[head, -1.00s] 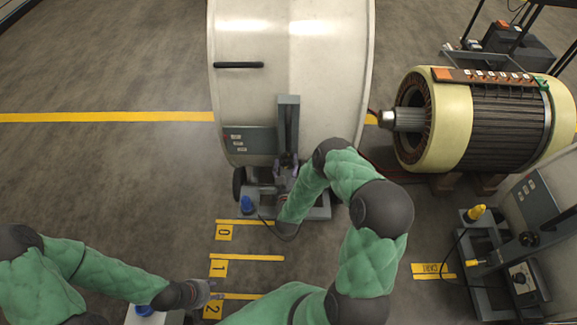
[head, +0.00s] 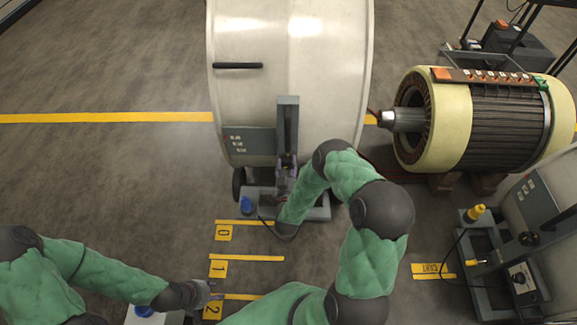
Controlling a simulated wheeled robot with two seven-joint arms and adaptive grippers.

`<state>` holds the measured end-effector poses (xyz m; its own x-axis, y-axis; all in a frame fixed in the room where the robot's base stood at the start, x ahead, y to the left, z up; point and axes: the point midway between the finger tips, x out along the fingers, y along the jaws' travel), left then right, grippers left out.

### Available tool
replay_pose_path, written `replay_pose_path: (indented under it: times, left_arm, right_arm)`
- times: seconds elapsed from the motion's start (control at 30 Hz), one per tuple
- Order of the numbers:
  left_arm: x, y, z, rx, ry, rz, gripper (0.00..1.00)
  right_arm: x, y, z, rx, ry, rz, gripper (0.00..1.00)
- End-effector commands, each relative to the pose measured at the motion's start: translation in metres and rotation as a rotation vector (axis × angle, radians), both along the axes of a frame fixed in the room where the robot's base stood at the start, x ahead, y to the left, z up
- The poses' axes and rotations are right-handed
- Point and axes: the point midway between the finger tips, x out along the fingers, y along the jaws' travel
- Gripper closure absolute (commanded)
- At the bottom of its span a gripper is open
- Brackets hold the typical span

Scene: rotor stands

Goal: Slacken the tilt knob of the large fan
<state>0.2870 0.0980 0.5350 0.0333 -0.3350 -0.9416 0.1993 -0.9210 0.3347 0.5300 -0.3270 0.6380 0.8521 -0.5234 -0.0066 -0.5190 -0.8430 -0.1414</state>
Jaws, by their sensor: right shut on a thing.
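The large fan (head: 240,95) is a big pale drum at top centre, on a low grey wheeled stand (head: 318,212) with an upright grey post (head: 288,125). My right gripper (head: 287,163) is at the lower end of that post, at the near side of the drum. It is shut on what appears to be the tilt knob, which the fingers and wrist hide. My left gripper (head: 212,290) is low at left, well away from the fan, beside the floor mark 2. Its fingers are too small to tell whether they are open.
A blue cap (head: 246,204) sits on the stand's left. Yellow floor marks 0, 1 and 2 (head: 218,268) lie in front. A motor-like rotor (head: 490,125) stands at right, and another stand with a yellow knob (head: 475,212) is at lower right. The left floor is clear.

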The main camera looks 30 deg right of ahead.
Motion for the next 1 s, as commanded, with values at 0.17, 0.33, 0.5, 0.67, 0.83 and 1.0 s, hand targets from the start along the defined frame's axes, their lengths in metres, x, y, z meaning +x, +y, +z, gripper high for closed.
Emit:
replay_pose_path:
  times: [0.17, 0.33, 0.5, 0.67, 0.83, 1.0]
  left_arm:
    - [0.0, 0.0, 0.0, 0.0, 0.0, 0.0, 0.6]
    - [0.0, 0.0, 0.0, 0.0, 0.0, 0.0, 0.6]
    - [0.0, 0.0, 0.0, 0.0, 0.0, 0.0, 0.6]
    - [0.0, 0.0, 0.0, 0.0, 0.0, 0.0, 0.6]
    - [0.0, 0.0, 0.0, 0.0, 0.0, 0.0, 0.6]
    - [0.0, 0.0, 0.0, 0.0, 0.0, 0.0, 0.6]
  right_arm:
    - [0.004, 0.0, 0.006, -0.007, -0.016, 0.003, 0.27]
    - [0.003, 0.0, 0.004, -0.005, -0.01, 0.002, 0.27]
    - [0.001, 0.001, 0.003, -0.004, -0.008, 0.002, 0.27]
    - [-0.01, 0.008, 0.002, -0.003, -0.006, 0.003, 0.27]
    - [-0.037, 0.025, 0.002, -0.001, -0.004, 0.003, 0.27]
    - [-0.066, 0.042, 0.002, -0.004, -0.007, 0.004, 0.27]
